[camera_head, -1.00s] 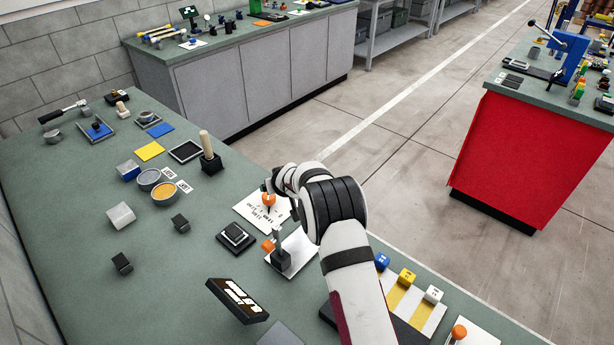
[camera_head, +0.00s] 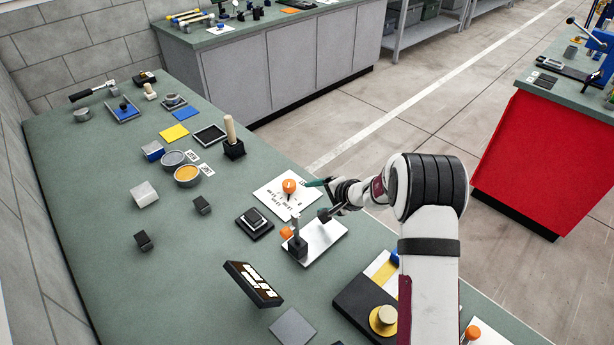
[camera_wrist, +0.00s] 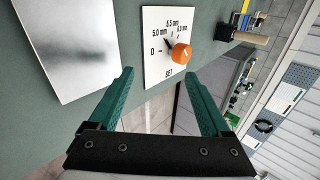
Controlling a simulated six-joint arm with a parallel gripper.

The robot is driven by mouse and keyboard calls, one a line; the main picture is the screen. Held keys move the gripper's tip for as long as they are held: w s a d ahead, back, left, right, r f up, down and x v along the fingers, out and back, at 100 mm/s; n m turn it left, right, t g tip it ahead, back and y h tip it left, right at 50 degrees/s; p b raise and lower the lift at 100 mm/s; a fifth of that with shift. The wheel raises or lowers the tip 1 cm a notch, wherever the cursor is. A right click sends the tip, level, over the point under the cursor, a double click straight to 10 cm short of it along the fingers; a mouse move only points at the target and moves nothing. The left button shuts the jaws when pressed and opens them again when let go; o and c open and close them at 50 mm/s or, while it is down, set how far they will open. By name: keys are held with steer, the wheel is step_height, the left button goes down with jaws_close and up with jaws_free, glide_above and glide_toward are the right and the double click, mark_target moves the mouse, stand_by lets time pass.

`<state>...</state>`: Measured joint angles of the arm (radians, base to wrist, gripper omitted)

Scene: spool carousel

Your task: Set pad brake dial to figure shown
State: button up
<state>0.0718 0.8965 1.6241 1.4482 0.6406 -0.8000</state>
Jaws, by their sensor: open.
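The dial is an orange knob (camera_head: 289,186) on a white card (camera_head: 275,197) flat on the green bench. A dark pointer by the knob seems turned towards 5.0 mm. My gripper (camera_head: 318,197) is open and empty, just right of the card; its teal fingers (camera_wrist: 158,76) are apart from the knob. A tilted black display (camera_head: 253,284) has white characters, too small to read.
A black post with an orange ball (camera_head: 287,232) stands on a white plate (camera_head: 327,236) close to my gripper. A black stepped block (camera_head: 255,223) and a wooden-handled tool (camera_head: 232,137) are nearby. The bench's left side has clear room.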

mark_target(293, 188)
steer(key=m, duration=0.2)
steer(key=s+m+y, duration=0.1)
steer(key=m, duration=0.2)
steer(key=m+t, duration=0.1)
steer(key=m, duration=0.2)
steer(key=shift+s+a+f+y, duration=0.2)
steer(key=shift+s+f+y, duration=0.1)
steer(key=shift+f+y, duration=0.1)
steer(key=m, duration=0.3)
steer(key=m+t, duration=0.1)
steer(key=m, duration=0.1)
steer(key=shift+s+d+r+m, duration=0.1)
steer(key=shift+d+r+m, duration=0.1)
steer(key=shift+d+m, duration=0.1)
steer(key=m, duration=0.1)
steer(key=m+t, duration=0.1)
steer(key=m, duration=0.1)
steer(key=shift+d+r+m+y, duration=0.15)
steer(key=shift+d+m+y, duration=0.15)
steer(key=shift+d, duration=0.05)
steer(key=shift+w+a+m, duration=0.1)
steer(key=shift+w+m, duration=0.2)
steer(key=shift+m, duration=0.2)
steer(key=x, duration=1.5)
steer(key=shift+w+r, duration=0.15)
steer(key=shift+w, duration=0.05)
